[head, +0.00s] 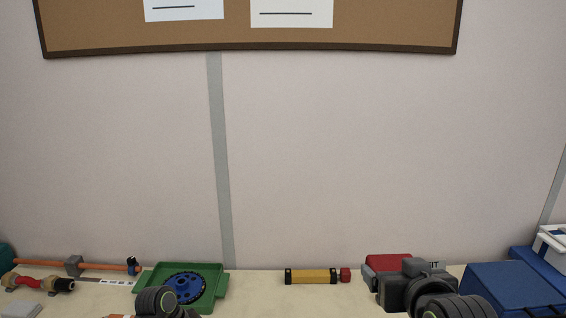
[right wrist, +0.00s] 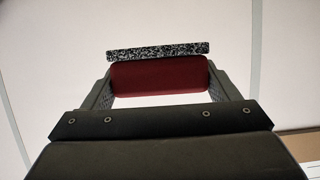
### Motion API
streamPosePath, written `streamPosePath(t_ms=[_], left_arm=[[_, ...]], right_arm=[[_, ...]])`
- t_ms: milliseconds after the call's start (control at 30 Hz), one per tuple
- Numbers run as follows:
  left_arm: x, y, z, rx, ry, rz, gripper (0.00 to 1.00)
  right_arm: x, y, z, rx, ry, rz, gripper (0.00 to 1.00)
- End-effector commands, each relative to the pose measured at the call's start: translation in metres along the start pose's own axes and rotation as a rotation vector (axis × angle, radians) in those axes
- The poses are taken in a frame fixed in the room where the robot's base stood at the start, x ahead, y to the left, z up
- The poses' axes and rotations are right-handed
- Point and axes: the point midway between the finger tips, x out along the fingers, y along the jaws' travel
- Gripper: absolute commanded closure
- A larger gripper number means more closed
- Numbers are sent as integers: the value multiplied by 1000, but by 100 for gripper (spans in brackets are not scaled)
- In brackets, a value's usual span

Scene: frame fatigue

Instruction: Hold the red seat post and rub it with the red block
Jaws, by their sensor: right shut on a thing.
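A red block (head: 390,262) is between the fingers of my right gripper (head: 385,270), raised in front of the wall at the right. In the right wrist view, my right gripper (right wrist: 160,80) is shut on the red block (right wrist: 160,77), and a speckled black-and-white strip (right wrist: 158,51) runs along the block's far side. A short red post (head: 28,281) with tan pieces around it and a black end lies at the far left of the bench, apart from the block. Part of my left arm shows at the bottom; its fingers are not visible.
A green tray (head: 218,285) holds a blue toothed disc (head: 183,287). An orange tube (head: 40,265) with a grey clamp lies behind the red post. A yellow-and-black cylinder (head: 312,276) lies mid-bench. A blue box (head: 505,285) and white bin (head: 551,242) stand right.

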Motion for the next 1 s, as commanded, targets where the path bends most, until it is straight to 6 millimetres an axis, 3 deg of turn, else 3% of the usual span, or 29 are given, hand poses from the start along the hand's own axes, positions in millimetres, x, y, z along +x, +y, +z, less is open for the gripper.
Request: streamPosePath(t_ms=[33, 500, 700, 1000], left_arm=[[13, 0, 2, 1, 2, 0, 20], [68, 0, 1, 2, 3, -1, 20], [82, 0, 0, 3, 3, -1, 20], [86, 0, -1, 2, 2, -1, 20]], right_arm=[[5, 0, 12, 0, 1, 0, 54], [28, 0, 64, 0, 1, 0, 54], [34, 0, 78, 0, 1, 0, 54], [36, 0, 82, 0, 1, 0, 54]])
